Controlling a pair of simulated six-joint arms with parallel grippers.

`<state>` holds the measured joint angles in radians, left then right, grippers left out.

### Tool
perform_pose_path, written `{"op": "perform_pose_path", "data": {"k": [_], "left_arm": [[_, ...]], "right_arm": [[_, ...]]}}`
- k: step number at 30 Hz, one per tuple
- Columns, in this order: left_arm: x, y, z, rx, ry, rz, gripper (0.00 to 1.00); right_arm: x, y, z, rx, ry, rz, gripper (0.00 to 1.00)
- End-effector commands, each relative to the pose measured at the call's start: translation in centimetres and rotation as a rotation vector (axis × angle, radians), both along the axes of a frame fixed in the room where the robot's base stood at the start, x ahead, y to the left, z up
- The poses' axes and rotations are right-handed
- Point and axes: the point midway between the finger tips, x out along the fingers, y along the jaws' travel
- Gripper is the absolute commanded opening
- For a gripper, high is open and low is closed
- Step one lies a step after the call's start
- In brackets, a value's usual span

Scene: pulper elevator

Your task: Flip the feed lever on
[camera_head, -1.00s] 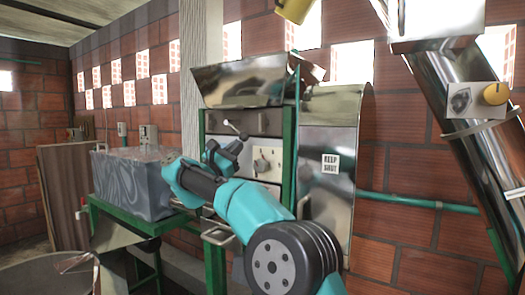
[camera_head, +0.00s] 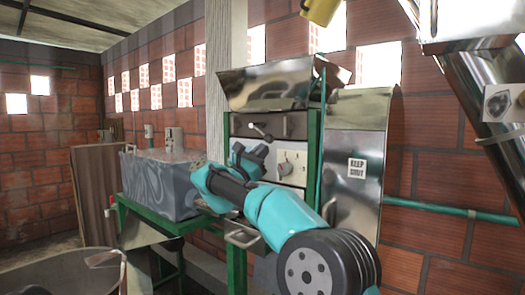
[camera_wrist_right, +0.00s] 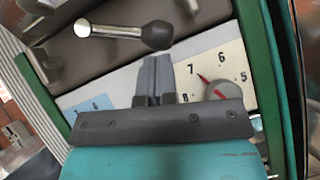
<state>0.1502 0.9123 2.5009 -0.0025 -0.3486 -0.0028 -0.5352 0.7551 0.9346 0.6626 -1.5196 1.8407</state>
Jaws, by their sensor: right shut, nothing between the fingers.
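A chrome lever with a dark knob (camera_head: 262,132), which looks like the feed lever, sticks out from the front panel of the green-framed machine. In the right wrist view the lever (camera_wrist_right: 118,32) lies nearly level, its knob at the right end. My right gripper (camera_head: 250,153) is in front of the panel, below the lever. In the wrist view its fingers (camera_wrist_right: 156,62) are shut and empty. Their tips sit just below the knob with a small gap in the picture; depth is hard to judge.
A numbered dial with a red pointer (camera_wrist_right: 217,90) sits on a pale plate right of the fingers. A grey patterned bin (camera_head: 160,188) stands left of the machine. A steel cover (camera_head: 352,205) marked "KEEP SHUT" is to the right. A metal drum (camera_head: 60,270) is at lower left.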

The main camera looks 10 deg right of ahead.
Motion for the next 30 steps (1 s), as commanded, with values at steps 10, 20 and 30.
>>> {"op": "perform_pose_path", "data": {"k": [10, 20, 30], "left_arm": [[0.0, 0.0, 0.0, 0.000, 0.000, 0.000, 1.00], [0.0, 0.0, 0.0, 0.000, 0.000, 0.000, 1.00], [0.0, 0.0, 0.0, 0.000, 0.000, 0.000, 1.00]], "right_arm": [[-0.6, 3.5, -4.5, -0.002, 0.005, 0.011, 0.00], [-3.1, 7.6, -7.8, -0.002, 0.004, 0.010, 0.00], [-3.8, 8.7, -8.8, -0.001, 0.003, 0.007, 0.00]]}}
